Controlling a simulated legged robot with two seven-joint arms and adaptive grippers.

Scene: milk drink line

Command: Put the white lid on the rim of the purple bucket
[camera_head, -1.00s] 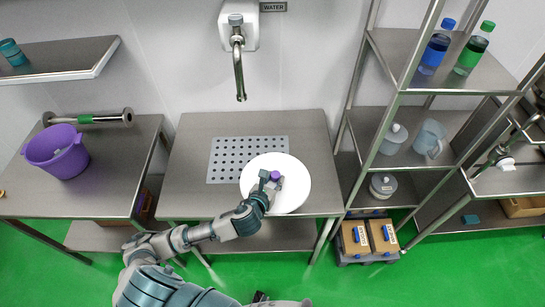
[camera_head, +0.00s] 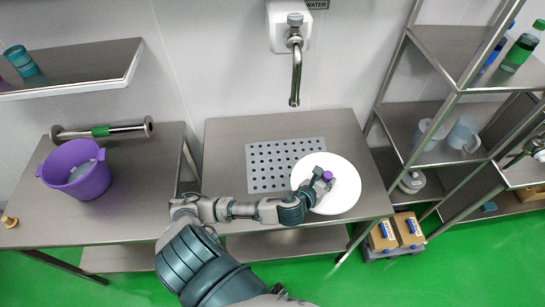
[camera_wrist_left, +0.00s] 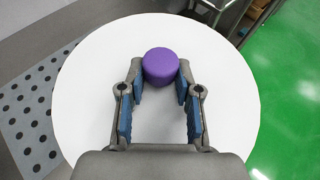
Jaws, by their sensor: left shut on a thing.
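The white lid (camera_head: 347,188) is a large round disc with a purple knob (camera_head: 328,176). It is over the middle steel table, overlapping the right part of the perforated plate; I cannot tell whether it touches the table. My left gripper (camera_head: 324,181) is shut on the knob. In the left wrist view, its blue-padded fingers (camera_wrist_left: 157,95) flank the purple knob (camera_wrist_left: 160,66) above the white lid (camera_wrist_left: 85,85). The purple bucket (camera_head: 88,184) stands upright and open on the left table, with something greyish inside. My right gripper is not in view.
A wall shelf (camera_head: 90,66) hangs above. A water tap (camera_head: 296,75) overhangs the middle table (camera_head: 225,150). A gap separates the tables. A rack stands right.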

